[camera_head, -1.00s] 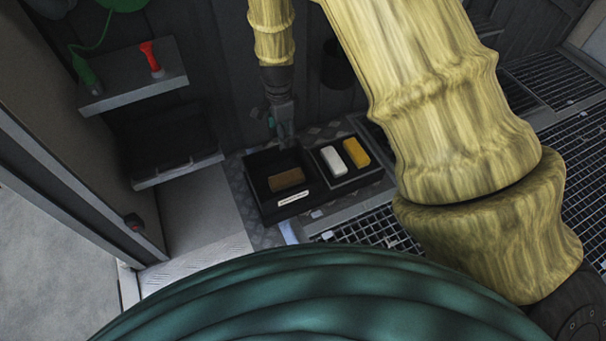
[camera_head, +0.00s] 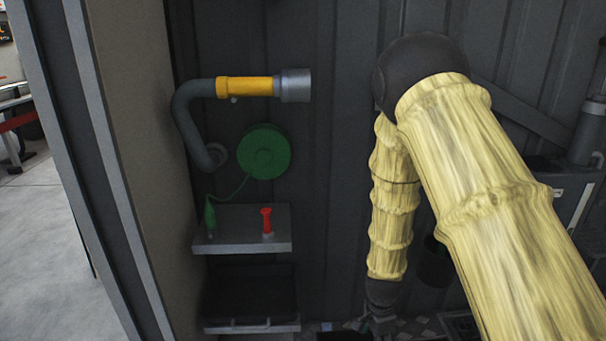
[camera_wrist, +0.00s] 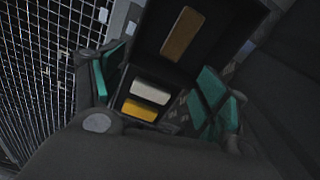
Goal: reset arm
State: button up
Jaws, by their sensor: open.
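My gripper (camera_wrist: 160,95) is open in the wrist view, with teal finger pads spread on both sides and nothing between them. It points down over two dark trays, apart from their contents. One tray holds a brown block (camera_wrist: 180,33); the other holds a white block (camera_wrist: 150,92) and a yellow block (camera_wrist: 139,110). In the head view my arm hangs down at centre right, and my gripper (camera_head: 382,326) is partly cut off at the bottom edge. The blocks are out of that view.
A wall shelf (camera_head: 250,246) at left bears a red-topped object (camera_head: 267,221) and a green nozzle (camera_head: 210,217). A green reel (camera_head: 264,152) and a grey hose with a yellow section (camera_head: 244,87) are above. A dark tray (camera_head: 250,294) sits below. Floor grating (camera_wrist: 50,70) lies beside the trays.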

jog(key=s+d+f+n, duration=0.3)
jog(key=s+f+n, duration=0.55)
jog(key=s, duration=0.65)
jog(key=s+a+f+n+p, duration=0.1)
jog(key=s+f+n, duration=0.15)
jog(key=s, duration=0.65)
jog(key=s+f+n+p, duration=0.15)
jog(key=s+n, duration=0.25)
jog(key=s, duration=0.4)
notch_tip(320, 180, up, 37)
jog(key=p, duration=3.7)
jog(key=shift+a+y, duration=0.2)
jog(key=shift+y, duration=0.1)
